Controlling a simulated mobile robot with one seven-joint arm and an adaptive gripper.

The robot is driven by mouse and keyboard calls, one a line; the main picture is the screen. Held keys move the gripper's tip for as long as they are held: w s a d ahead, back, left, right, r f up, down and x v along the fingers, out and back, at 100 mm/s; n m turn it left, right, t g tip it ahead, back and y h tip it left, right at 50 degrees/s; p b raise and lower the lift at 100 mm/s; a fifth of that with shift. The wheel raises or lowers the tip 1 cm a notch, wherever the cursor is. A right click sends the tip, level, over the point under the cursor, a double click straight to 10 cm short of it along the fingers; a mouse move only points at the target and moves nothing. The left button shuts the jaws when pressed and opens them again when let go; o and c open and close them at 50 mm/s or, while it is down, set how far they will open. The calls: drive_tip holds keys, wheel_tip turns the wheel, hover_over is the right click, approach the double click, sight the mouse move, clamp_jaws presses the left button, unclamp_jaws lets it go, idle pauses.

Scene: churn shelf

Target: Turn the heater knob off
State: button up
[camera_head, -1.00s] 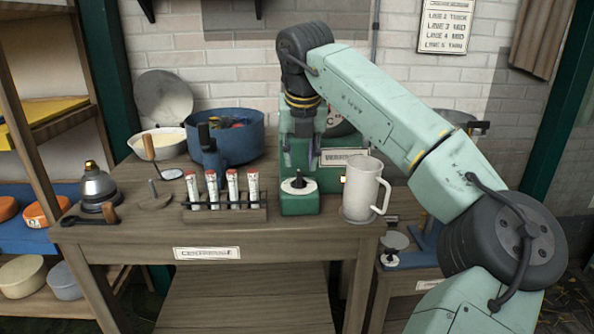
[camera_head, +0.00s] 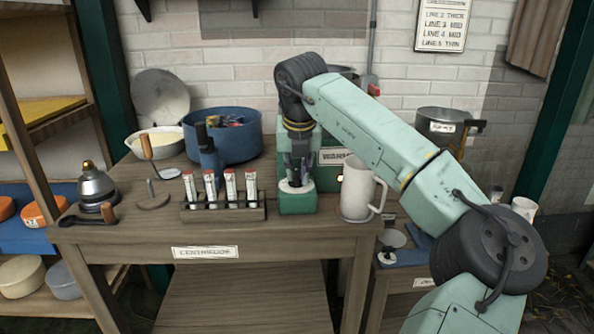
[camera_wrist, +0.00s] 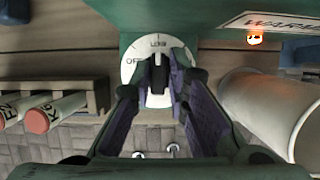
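The heater knob (camera_wrist: 157,75) is a black bar on a white dial (camera_wrist: 134,65) on the green heater (camera_head: 297,203). The dial shows OFF at the left and a label partly readable at the top; the knob's bar points up toward that top label. My gripper (camera_wrist: 158,88) is open, with one purple-padded finger on each side of the knob. I cannot tell whether the fingers touch it. In the head view my gripper (camera_head: 295,180) points down over the dial and hides the knob. A small orange light (camera_wrist: 256,39) glows on the heater.
A white mug (camera_head: 358,190) stands close to the right of the heater. A rack of red-capped tubes (camera_head: 222,212) stands close to its left. A blue pot (camera_head: 238,135) is behind at the left.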

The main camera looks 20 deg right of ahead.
drive_tip(key=shift+a, duration=0.15)
clamp_jaws()
drive_tip(key=shift+n, duration=0.4)
drive_tip(key=n+y+p, duration=0.1)
drive_tip(key=n+p, duration=0.1)
drive_tip(key=n, duration=0.1)
drive_tip(key=shift+r+y, duration=0.1)
drive_tip(key=shift+y, duration=0.2)
drive_tip(key=n+y+p, duration=0.1)
drive_tip(key=n+p, duration=0.1)
drive_tip(key=n, duration=0.2)
drive_tip(key=shift+d+p, duration=0.2)
drive_tip(key=shift+p, duration=0.15)
drive_tip(key=shift+n+y+p, duration=0.35)
drive_tip(key=shift+n+y, duration=0.05)
drive_tip(key=shift+n, duration=0.2)
